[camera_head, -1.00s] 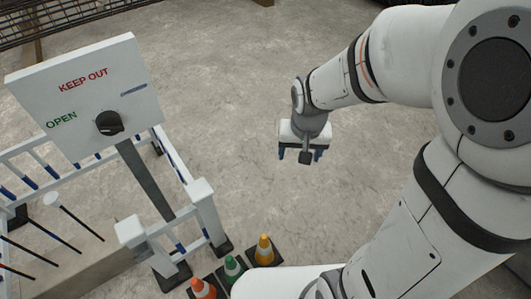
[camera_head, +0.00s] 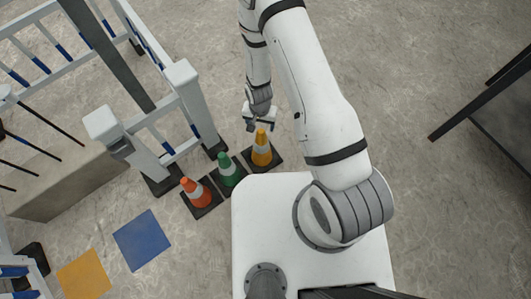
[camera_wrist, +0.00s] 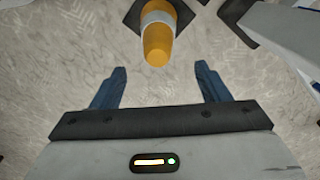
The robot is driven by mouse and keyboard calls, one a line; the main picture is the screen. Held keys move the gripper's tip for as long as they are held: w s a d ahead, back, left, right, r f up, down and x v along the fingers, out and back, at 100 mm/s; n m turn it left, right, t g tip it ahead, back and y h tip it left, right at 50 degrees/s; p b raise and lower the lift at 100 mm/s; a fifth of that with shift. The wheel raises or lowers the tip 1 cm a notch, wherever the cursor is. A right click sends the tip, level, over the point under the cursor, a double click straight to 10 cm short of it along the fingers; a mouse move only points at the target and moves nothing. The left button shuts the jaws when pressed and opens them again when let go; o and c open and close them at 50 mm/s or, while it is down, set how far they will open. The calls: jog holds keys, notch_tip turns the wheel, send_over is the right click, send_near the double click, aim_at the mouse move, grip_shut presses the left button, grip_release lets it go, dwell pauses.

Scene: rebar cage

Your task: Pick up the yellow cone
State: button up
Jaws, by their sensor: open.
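The yellow cone (camera_head: 261,149) stands upright on its dark square base on the floor, at the right end of a row of three cones. It has a pale band around it. In the wrist view the yellow cone (camera_wrist: 158,42) lies beyond the fingertips, near the middle of the opening. My gripper (camera_head: 262,121) is close to the cone, just above and behind it in the head view. In the wrist view my gripper (camera_wrist: 160,75) shows two blue fingers spread apart with nothing between them.
A green cone (camera_head: 229,172) and an orange cone (camera_head: 195,191) stand left of the yellow one. A white barrier post (camera_head: 192,95) rises close by on the left. Blue (camera_head: 141,239) and yellow (camera_head: 83,277) floor squares lie at lower left. The floor to the right is largely clear.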

aim_at(261, 135)
jog(key=f+b, duration=0.1)
jog(key=f, duration=0.1)
jog(key=f+b, duration=0.1)
jog(key=f, duration=0.2)
jog(key=f+b, duration=0.1)
jog(key=f, duration=0.2)
jog(key=shift+s+f, duration=0.25)
jog(key=shift+r, duration=0.1)
grip_shut()
dwell(0.4)
